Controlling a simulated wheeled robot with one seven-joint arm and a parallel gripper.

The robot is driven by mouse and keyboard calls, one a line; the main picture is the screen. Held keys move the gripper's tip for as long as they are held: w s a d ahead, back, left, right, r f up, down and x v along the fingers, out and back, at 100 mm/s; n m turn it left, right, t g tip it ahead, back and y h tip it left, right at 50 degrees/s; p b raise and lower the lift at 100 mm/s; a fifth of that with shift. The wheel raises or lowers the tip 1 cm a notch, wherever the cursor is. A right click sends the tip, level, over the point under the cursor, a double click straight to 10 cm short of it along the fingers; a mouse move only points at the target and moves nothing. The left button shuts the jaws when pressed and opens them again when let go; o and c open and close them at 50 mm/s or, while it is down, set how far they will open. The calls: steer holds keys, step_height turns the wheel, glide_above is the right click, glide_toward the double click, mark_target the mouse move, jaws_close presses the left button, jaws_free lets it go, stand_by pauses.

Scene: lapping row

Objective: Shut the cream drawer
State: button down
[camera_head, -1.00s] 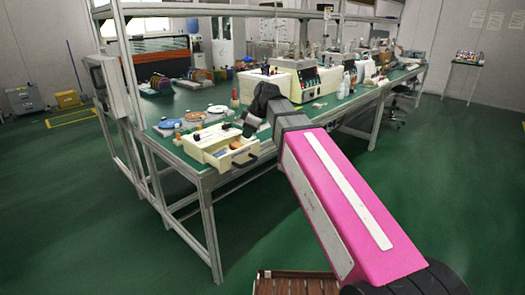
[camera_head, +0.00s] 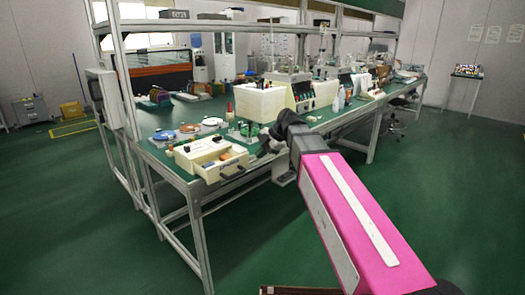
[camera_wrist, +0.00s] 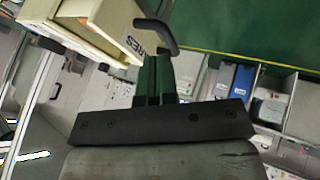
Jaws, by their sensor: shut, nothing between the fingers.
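The cream drawer (camera_head: 228,165) is pulled out from its cream cabinet (camera_head: 203,147) on the bench, with an orange thing inside. Its front has a dark handle (camera_head: 233,173). In the wrist view the cream drawer front (camera_wrist: 112,27) carries dark lettering, partly hidden, and the black handle (camera_wrist: 158,34) sticks out. My gripper (camera_head: 262,153) is just right of the drawer front in the head view. In the wrist view my gripper (camera_wrist: 154,62) is shut and empty, its tips close to the handle; whether they touch it I cannot tell.
The green-topped bench (camera_head: 160,160) carries discs behind the cabinet and a large cream machine (camera_head: 262,101) behind my gripper. A metal upright (camera_head: 122,80) stands at the bench's left. Green floor (camera_head: 110,245) is open in front.

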mark_target(225, 155)
steer(key=a+f, duration=0.1)
steer(key=a, duration=0.1)
steer(key=w+a+f, duration=0.1)
steer(key=f, duration=0.1)
steer(key=w+a+f, duration=0.1)
steer(key=a+f, duration=0.1)
steer(key=shift+a, duration=0.3)
steer(key=shift+w+a, duration=0.4)
steer(key=shift+a, duration=0.2)
steer(key=w+a, duration=0.4)
steer(key=a, duration=0.1)
steer(key=w+a, duration=0.3)
steer(key=shift+a+r, duration=0.1)
